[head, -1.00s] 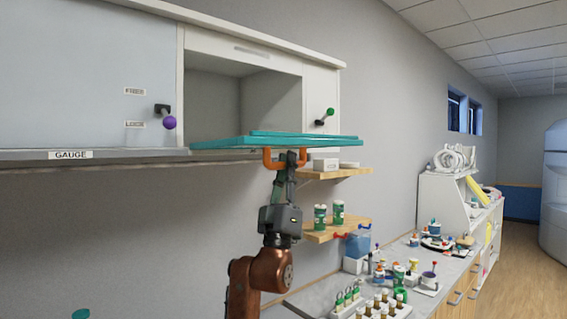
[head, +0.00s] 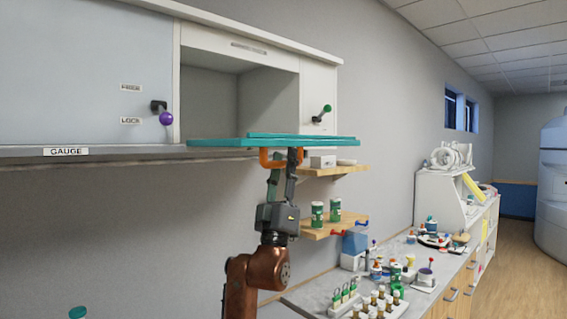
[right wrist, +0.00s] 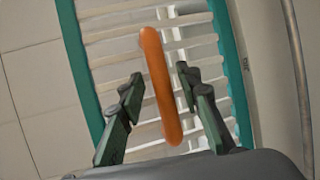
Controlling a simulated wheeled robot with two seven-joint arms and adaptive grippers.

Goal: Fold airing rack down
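The airing rack (head: 225,142) is a teal-framed panel seen nearly edge-on in the head view, sticking out level in front of the white wall cabinet. Its orange handle (head: 266,158) hangs under the front part. In the right wrist view, the rack's pale slats and teal frame (right wrist: 232,75) stand behind the orange handle (right wrist: 160,85). My right gripper (head: 285,163) is below the rack, fingers pointing up. In the wrist view the right gripper (right wrist: 163,90) is open, with the handle between its fingers and gaps on both sides. My left gripper is not in view.
The cabinet has a purple knob (head: 166,118) by a LOCK label and a green knob (head: 327,108). Wooden shelves (head: 335,222) with green jars are right of my arm. A counter (head: 410,270) with vials and bottles lies lower right. The wall left of my arm is clear.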

